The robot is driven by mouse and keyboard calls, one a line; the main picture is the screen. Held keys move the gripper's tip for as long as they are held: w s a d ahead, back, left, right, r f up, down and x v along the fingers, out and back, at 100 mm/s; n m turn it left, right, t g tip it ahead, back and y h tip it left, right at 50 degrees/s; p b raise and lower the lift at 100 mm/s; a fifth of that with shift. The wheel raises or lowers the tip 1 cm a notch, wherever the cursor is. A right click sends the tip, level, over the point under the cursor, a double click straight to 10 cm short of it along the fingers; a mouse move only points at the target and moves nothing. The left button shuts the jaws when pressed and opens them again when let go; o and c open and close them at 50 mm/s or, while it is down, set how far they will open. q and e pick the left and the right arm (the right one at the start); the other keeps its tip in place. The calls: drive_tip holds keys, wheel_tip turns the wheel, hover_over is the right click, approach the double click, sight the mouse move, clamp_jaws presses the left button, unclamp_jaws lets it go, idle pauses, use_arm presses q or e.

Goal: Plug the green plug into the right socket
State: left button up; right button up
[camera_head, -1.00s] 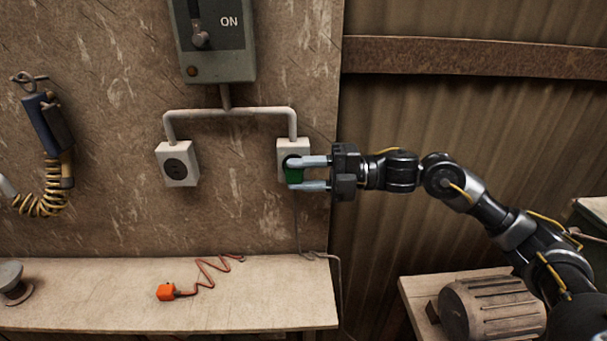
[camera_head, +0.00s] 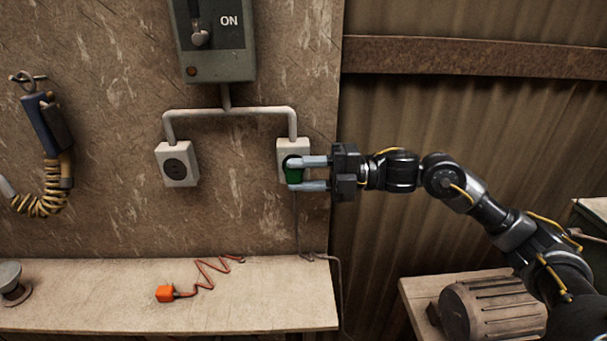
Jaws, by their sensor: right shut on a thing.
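The green plug (camera_head: 293,176) is at the face of the right socket (camera_head: 291,148), a pale box on the wall. My right gripper (camera_head: 308,174) reaches in from the right and is shut on the green plug, one finger above and one below it. A dark cord hangs from the plug down to the shelf. The fingers and plug hide part of the socket face, so I cannot tell how deep the plug sits. My left gripper is not in view.
The left socket (camera_head: 177,164) is empty. Above, a grey switch box (camera_head: 217,62) reads ON and joins both sockets by a pipe. An orange plug (camera_head: 165,293) with a coiled cord lies on the shelf (camera_head: 90,312). A dark handset (camera_head: 46,122) hangs at left.

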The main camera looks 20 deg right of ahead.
drive_tip(key=shift+w+d, duration=0.1)
drive_tip(key=shift+w, duration=0.3)
idle(0.5)
drive_tip(key=shift+s+a, duration=0.25)
drive_tip(key=shift+s, duration=0.7)
drive_tip(key=shift+s+a, duration=0.25)
drive_tip(key=shift+s, duration=0.75)
drive_tip(key=shift+s+a, duration=0.25)
drive_tip(key=shift+s, duration=0.7)
